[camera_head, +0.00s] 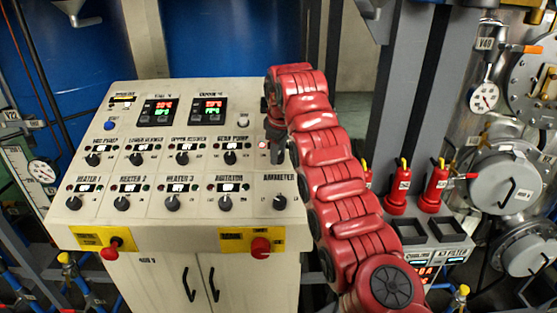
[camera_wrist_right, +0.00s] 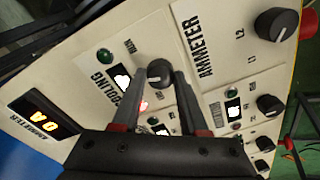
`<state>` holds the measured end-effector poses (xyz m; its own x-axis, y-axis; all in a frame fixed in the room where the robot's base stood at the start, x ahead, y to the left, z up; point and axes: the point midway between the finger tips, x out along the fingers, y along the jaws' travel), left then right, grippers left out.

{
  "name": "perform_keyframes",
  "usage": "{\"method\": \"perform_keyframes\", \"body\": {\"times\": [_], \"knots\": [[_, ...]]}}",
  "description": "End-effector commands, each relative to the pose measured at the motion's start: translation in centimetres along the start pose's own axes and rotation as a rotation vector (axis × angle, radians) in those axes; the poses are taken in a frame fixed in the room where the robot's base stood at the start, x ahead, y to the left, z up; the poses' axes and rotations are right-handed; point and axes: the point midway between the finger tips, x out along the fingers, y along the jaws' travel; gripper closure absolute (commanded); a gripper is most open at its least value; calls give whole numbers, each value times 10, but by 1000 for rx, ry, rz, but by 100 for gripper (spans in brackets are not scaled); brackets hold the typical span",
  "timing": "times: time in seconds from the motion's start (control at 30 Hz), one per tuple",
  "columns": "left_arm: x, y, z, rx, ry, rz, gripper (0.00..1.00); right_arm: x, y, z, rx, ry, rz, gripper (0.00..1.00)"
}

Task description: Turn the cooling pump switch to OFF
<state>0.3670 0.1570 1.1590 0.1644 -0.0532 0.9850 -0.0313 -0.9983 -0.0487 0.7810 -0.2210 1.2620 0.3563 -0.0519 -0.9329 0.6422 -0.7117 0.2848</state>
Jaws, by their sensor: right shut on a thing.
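The cooling pump switch (camera_wrist_right: 159,72) is a dark round knob on the cream control panel, beside the printed word COOLING in the right wrist view. My right gripper (camera_wrist_right: 164,80) has its two grey fingers on either side of this knob, closed on it. A dark green lamp (camera_wrist_right: 105,55) and a lit red lamp (camera_wrist_right: 143,105) are near the switch. In the head view the right gripper (camera_head: 275,145) is at the right edge of the panel (camera_head: 140,222), and the red arm and gripper hide the switch there. The left gripper does not show.
The ammeter knob (camera_wrist_right: 278,24) is close to the right gripper. Rows of other knobs, such as the agitator knob (camera_head: 225,202), fill the panel. Red emergency buttons (camera_head: 260,247) are on its front edge.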

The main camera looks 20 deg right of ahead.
Motion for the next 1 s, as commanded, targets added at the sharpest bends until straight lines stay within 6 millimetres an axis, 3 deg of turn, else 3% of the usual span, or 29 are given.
{"method": "perform_keyframes", "body": {"times": [0.4, 1.0], "knots": [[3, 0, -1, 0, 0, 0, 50, 1, -2, 0, -264, -12, -16, 100], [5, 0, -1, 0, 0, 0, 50, 2, -3, -1, -337, -13, -18, 100]]}}
